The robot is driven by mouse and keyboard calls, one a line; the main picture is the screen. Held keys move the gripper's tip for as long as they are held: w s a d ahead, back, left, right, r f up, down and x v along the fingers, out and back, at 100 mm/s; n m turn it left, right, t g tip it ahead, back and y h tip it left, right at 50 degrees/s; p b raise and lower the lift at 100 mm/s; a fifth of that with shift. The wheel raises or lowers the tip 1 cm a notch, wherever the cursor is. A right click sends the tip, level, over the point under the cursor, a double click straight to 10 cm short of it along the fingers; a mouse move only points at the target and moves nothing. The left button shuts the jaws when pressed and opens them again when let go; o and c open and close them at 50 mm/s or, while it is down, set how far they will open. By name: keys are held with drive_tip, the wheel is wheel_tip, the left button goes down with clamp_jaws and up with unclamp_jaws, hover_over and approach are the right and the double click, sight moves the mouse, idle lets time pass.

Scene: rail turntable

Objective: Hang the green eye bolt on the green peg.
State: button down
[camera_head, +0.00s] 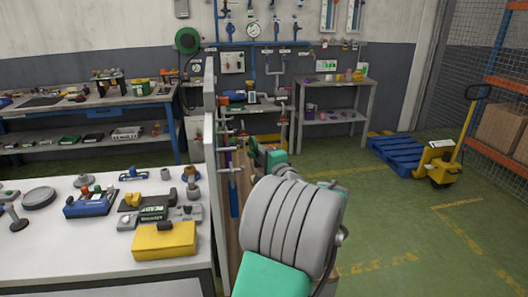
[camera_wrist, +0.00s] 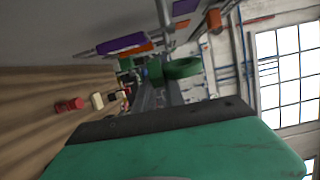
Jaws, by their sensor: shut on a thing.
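My gripper (camera_wrist: 165,88) is shut on a green eye bolt (camera_wrist: 182,68), whose ring shows just beyond the fingertips in the wrist view. In the head view my gripper is mostly hidden behind my own arm, beside the upright panel (camera_head: 210,130). Pegs and hanging coloured pieces line this panel. In the wrist view, purple (camera_wrist: 121,43) and orange pieces hang ahead of the bolt. I cannot make out the green peg with certainty. The bolt appears held in the air, apart from the panel.
A wooden ledge (camera_wrist: 30,120) runs along the panel, with a red piece (camera_wrist: 70,104) and other small parts on it. A white table (camera_head: 100,270) with a yellow box (camera_head: 164,241) is left of the panel. The floor to the right is clear up to the blue pallet (camera_head: 398,153).

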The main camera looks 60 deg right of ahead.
drive_tip(key=w+a+f+p, duration=0.1)
drive_tip(key=w+a, duration=0.3)
drive_tip(key=w, duration=0.1)
drive_tip(key=shift+w+a+f, duration=0.15)
drive_tip(key=shift+w+a, duration=0.15)
drive_tip(key=shift+a, duration=0.1)
idle(0.3)
drive_tip(key=shift+a, duration=0.1)
idle(0.3)
drive_tip(key=c, duration=1.3)
unclamp_jaws()
drive_tip(key=shift+f, duration=0.15)
